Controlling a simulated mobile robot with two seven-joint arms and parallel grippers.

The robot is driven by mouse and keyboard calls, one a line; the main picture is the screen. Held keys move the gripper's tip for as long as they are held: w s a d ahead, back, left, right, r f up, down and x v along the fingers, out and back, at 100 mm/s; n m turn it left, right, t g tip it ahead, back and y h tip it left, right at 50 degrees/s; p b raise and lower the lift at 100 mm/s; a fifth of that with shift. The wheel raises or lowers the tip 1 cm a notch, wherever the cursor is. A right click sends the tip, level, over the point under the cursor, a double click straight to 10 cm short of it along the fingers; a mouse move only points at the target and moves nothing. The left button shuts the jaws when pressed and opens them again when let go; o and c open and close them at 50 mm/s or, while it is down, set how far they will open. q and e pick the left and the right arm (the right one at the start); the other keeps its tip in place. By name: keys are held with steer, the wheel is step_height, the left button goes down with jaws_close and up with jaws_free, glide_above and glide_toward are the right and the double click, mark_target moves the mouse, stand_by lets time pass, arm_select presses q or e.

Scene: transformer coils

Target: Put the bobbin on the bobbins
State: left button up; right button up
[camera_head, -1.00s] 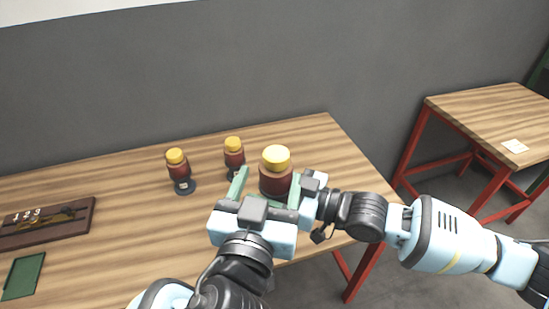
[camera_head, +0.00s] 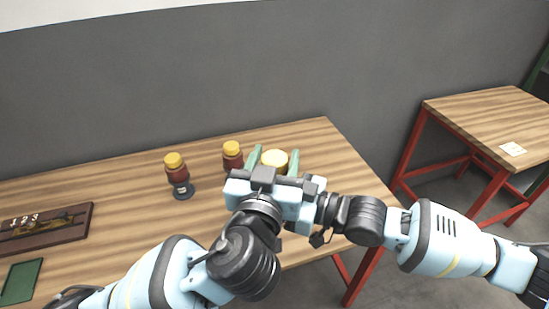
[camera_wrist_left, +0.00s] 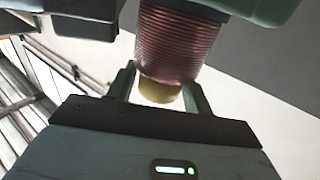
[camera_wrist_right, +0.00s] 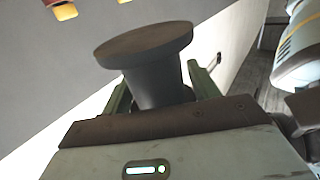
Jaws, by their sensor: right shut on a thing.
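A bobbin with a yellow cap (camera_head: 274,159) is between my two grippers near the table's right part; its red-brown winding (camera_wrist_left: 178,45) shows in the left wrist view. My right gripper (camera_wrist_right: 160,92) is shut on the bobbin's dark flanged end (camera_wrist_right: 145,42). My left gripper (camera_head: 274,158) is open, its green fingers on either side of the yellow cap, with narrow gaps showing. Its body hides the bobbin's lower part in the head view. Two other yellow-capped bobbins stand on the table, one left (camera_head: 176,168) with a dark base, one nearer (camera_head: 232,155).
A brown tray (camera_head: 84,228) with numbered marks and a dark green plate (camera_head: 22,281) lie at the table's left. The wooden table (camera_head: 120,190) is clear between the tray and the bobbins. A second table (camera_head: 490,125) with red legs stands at the right.

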arm_select(q)
steer(key=c, duration=0.7)
arm_select(e)
steer(key=shift+r, duration=0.1)
arm_select(q)
steer(key=shift+r, duration=0.1)
jaws_close()
arm_select(e)
steer(key=o, duration=1.2)
steer(key=shift+o, duration=0.2)
steer(key=shift+d, duration=0.15)
steer(key=v, duration=1.1)
steer(key=shift+s+d, duration=0.2)
steer(key=shift+d, duration=0.15)
